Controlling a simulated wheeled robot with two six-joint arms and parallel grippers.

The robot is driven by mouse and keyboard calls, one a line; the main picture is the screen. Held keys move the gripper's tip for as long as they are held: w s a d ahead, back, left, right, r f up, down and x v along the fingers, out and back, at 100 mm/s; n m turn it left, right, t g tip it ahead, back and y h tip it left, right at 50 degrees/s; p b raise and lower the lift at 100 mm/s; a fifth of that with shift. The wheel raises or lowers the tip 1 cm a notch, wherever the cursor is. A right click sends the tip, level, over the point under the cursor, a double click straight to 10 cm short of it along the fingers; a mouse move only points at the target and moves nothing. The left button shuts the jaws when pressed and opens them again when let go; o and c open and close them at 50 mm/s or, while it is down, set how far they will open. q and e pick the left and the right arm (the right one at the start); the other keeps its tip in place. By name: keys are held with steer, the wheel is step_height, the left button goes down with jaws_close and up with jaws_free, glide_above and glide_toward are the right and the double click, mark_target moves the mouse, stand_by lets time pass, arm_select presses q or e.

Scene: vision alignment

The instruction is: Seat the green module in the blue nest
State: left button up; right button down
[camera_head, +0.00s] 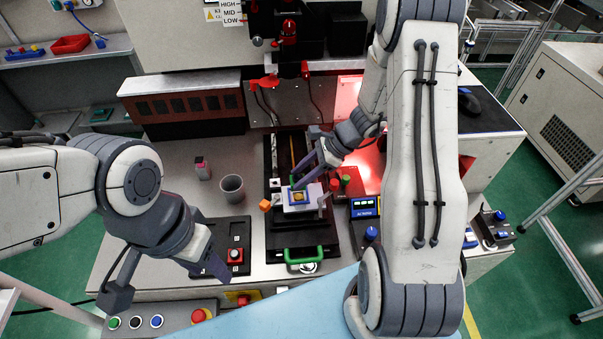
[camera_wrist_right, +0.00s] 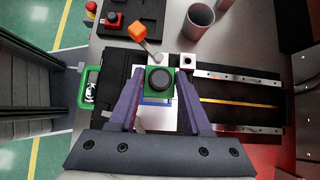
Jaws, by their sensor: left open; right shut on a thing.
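My right gripper (camera_wrist_right: 160,82) is shut on the green module (camera_wrist_right: 151,94), a square block with a round black lens on top, between its purple-grey fingers. In the head view my right gripper (camera_head: 306,180) reaches down over the fixture from the right. The blue nest (camera_head: 291,197) sits on a white plate there, with a yellowish patch at its middle. In the wrist view a blue edge of the nest (camera_wrist_right: 157,102) shows just behind the module. Whether the module touches the nest I cannot tell. My left gripper (camera_head: 165,279) is open and empty over the bench front.
A green handle (camera_head: 304,254) is at the front of the black slide. A blue-lit display (camera_head: 365,208) is on the right.

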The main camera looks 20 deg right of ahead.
steer(key=shift+f+b, duration=1.9)
steer(key=shift+f, duration=0.45)
steer(key=shift+c, duration=1.3)
jaws_free()
steer(key=v, duration=1)
steer(key=shift+d+r, duration=0.2)
